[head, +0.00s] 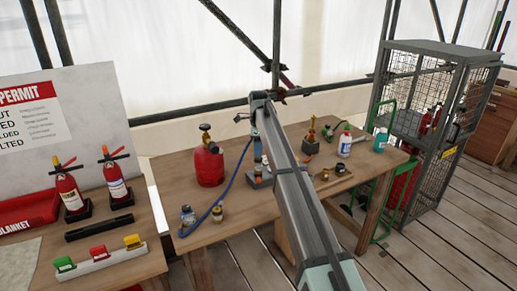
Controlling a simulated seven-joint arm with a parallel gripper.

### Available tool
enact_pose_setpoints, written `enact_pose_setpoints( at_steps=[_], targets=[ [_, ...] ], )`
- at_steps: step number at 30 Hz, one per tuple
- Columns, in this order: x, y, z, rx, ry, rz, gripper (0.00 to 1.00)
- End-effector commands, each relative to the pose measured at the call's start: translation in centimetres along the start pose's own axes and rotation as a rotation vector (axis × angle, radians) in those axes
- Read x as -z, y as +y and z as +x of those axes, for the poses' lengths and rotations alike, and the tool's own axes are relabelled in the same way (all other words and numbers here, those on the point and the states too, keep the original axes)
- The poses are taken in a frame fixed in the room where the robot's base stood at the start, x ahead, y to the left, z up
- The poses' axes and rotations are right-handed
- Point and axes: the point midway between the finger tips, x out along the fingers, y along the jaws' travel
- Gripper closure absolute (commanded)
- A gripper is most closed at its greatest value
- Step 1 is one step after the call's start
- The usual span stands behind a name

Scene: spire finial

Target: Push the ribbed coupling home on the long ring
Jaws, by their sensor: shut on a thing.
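My arm crosses the picture from the lower right up to the middle and hides part of the workbench (240,240). I cannot tell the ribbed coupling or the long ring for sure. Another dark block (310,146) with a brass fitting (311,128) stands right of the arm. Small brass pieces (324,175) lie nearer the front right.
A red gas bottle (208,166) and a blue hose (227,182) are left of the arm. Small fittings (217,213) stand at the front left. Bottles (345,144) stand at the right. A wire cage (433,100) is beyond.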

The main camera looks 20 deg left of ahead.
Motion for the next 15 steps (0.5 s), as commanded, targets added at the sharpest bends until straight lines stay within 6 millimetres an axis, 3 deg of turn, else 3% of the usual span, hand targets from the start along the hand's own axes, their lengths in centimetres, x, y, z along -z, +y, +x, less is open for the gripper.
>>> enact_pose_setpoints(
  at_steps=[15],
  targets=[
    [0.0, 0.01, 0.58, 0.0, 0.0, 0.0, 0.87]
  ],
)
